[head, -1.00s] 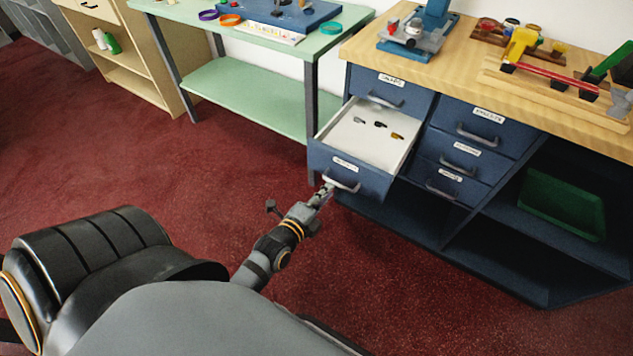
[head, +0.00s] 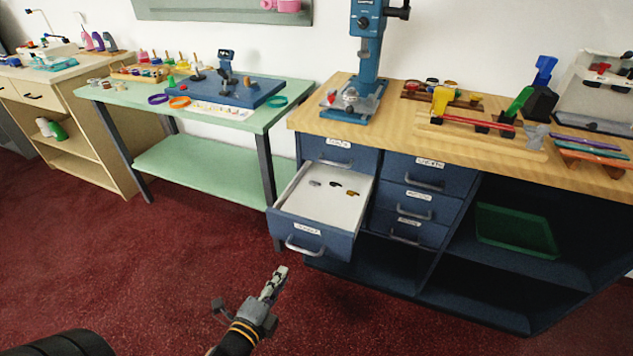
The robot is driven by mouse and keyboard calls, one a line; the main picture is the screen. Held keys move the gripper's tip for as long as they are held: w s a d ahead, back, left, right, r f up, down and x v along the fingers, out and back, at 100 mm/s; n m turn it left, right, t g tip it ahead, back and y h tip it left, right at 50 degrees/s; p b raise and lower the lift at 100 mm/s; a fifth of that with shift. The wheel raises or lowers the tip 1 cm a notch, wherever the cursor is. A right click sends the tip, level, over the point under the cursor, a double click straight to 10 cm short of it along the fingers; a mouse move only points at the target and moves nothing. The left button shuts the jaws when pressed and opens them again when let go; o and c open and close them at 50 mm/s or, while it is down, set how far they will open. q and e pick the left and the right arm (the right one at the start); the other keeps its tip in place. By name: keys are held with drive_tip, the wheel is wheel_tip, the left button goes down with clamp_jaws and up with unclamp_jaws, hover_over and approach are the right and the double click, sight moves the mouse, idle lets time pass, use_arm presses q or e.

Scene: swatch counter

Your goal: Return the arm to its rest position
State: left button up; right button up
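My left gripper (head: 273,285) is in the lower middle of the head view, in front of and below the open drawer (head: 293,234). It is apart from the drawer's handle (head: 304,248), with red floor showing between them. Its fingers look close together, but they are too small and angled to tell whether they are open or shut. Nothing shows in them. The blue drawer stands pulled out from the counter (head: 307,115), with a few small items lying on its white bottom. My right gripper is not in view.
A green table (head: 199,163) with colored rings and tools stands left of the counter. A blue press (head: 368,65) stands on the counter top. A green tray (head: 515,230) sits on the lower right shelf. The red floor (head: 130,265) at the left is clear.

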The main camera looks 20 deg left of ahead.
use_arm(q)
drive_tip(key=s+a+f+n+g+y, duration=0.1)
drive_tip(key=s+a+f+n+g, duration=0.2)
drive_tip(key=f, duration=0.7)
drive_tip(key=f+n+g, duration=0.3)
drive_tip(key=f+n, duration=0.2)
drive_tip(key=f, duration=0.5)
drive_tip(key=s+a+f+n+g, duration=0.2)
drive_tip(key=s+f+n+g, duration=0.65)
drive_tip(key=f, duration=0.65)
drive_tip(key=s+r+p, duration=0.5)
drive_tip(key=s+p, duration=0.3)
drive_tip(key=p, duration=0.2)
drive_tip(key=s+a+r+n+p, duration=0.1)
drive_tip(key=s+r+p, duration=0.3)
drive_tip(key=s+p, duration=0.5)
drive_tip(key=shift+r+p, duration=0.4)
drive_tip(key=shift+p, duration=0.7)
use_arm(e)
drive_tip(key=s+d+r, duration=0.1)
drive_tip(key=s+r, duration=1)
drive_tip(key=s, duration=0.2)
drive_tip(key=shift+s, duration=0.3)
use_arm(q)
drive_tip(key=shift+n, duration=0.25)
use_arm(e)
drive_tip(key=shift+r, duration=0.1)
